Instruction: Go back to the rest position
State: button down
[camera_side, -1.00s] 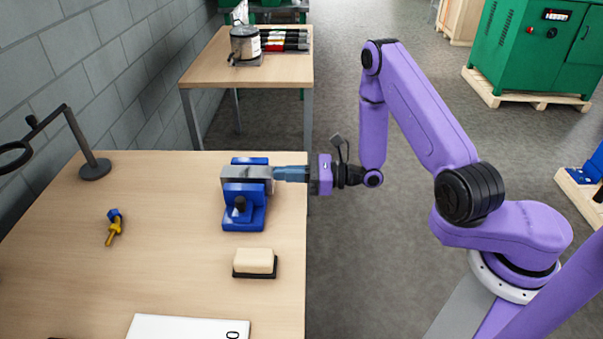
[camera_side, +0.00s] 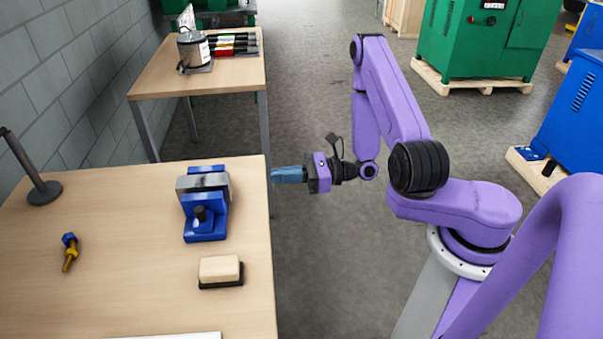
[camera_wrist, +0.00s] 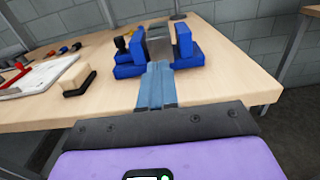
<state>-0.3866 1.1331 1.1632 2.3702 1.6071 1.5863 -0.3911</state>
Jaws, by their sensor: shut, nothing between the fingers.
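My gripper (camera_side: 275,175) has blue-grey fingers that are shut with nothing between them. It points left and hangs in the air just past the right edge of the near table (camera_side: 130,210). The blue vise (camera_side: 206,222) with grey jaws stands on that table to the left of my gripper, with a clear gap between them. In the wrist view my gripper (camera_wrist: 158,68) shows its fingers together, pointing toward the vise (camera_wrist: 128,70).
A beige block on a dark base (camera_side: 220,269) sits near the table's right edge. A blue and yellow bolt-like piece (camera_side: 69,252) lies at left. A second table (camera_side: 205,70) holds a pot (camera_side: 193,50) and markers.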

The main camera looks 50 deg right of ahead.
jog(key=v, duration=0.5)
jog(key=s+a+r+n+g+y, duration=0.1)
jog(key=s+a+r+n+g, duration=0.2)
jog(key=n+g, duration=0.45)
jog(key=s+a+r+n+g+y, duration=0.25)
jog(key=a+n+g, duration=0.25)
jog(key=n+g, duration=0.25)
jog(key=s+d+r+n+t+h, duration=0.1)
jog(key=s+d+r+n+h, duration=0.1)
jog(key=s+n+h, duration=0.5)
jog(key=s+d+r+n+t+h, duration=0.1)
jog(key=s+r+n+h, duration=0.3)
jog(key=n, duration=1.3)
jog(key=s+d+h, duration=0.1)
jog(key=s+h, duration=0.3)
jog(key=h, duration=0.1)
jog(key=shift+s+d+r+n, duration=0.2)
jog(key=shift+s+d+n, duration=0.1)
jog(key=shift+s+d, duration=0.05)
